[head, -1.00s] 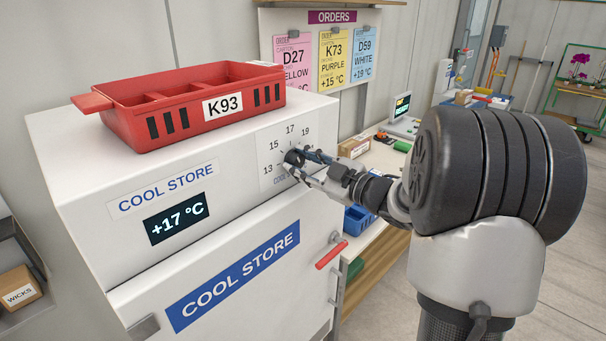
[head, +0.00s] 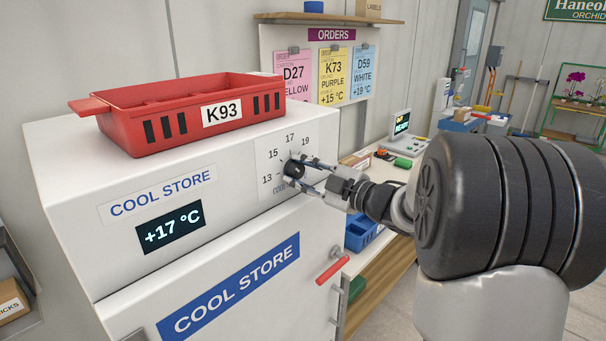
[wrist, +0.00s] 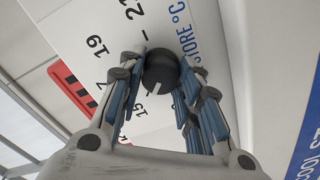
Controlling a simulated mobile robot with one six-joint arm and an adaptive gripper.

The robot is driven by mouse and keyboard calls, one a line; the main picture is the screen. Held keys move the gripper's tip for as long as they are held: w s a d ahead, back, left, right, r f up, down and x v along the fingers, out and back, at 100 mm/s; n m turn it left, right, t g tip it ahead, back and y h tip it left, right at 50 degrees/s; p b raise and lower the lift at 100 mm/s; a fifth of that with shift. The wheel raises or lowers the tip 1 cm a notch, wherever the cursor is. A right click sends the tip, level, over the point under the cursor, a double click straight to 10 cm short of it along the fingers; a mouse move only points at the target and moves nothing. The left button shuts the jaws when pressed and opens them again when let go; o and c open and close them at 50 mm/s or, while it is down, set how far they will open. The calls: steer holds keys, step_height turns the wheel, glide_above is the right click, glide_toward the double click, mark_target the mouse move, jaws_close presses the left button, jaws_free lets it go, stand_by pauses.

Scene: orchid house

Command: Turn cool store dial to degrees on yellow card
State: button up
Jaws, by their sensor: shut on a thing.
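The cool store dial (head: 294,169) is a black round knob on a white scale plate (head: 268,158) with numbers including 13, 15, 17 and 19. My gripper (head: 304,173) is shut on the dial, one finger above and one below it. In the wrist view, the dial (wrist: 161,72) sits between the blue-padded fingers (wrist: 160,90); its pale pointer mark faces the lower left, but the exact number is unclear. The display (head: 171,226) reads +17 °C. The yellow card (head: 333,76) reads K73, PURPLE, +15 °C.
A red K93 crate (head: 183,125) stands on top of the cool store (head: 75,200). A red door handle (head: 332,272) sticks out below my gripper. A pink card (head: 293,80) and a blue-white card (head: 363,75) flank the yellow one. A bench with a blue bin (head: 362,232) is to the right.

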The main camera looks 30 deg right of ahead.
steer(key=o, duration=1.1)
steer(key=v, duration=1.2)
steer(key=shift+w, duration=0.1)
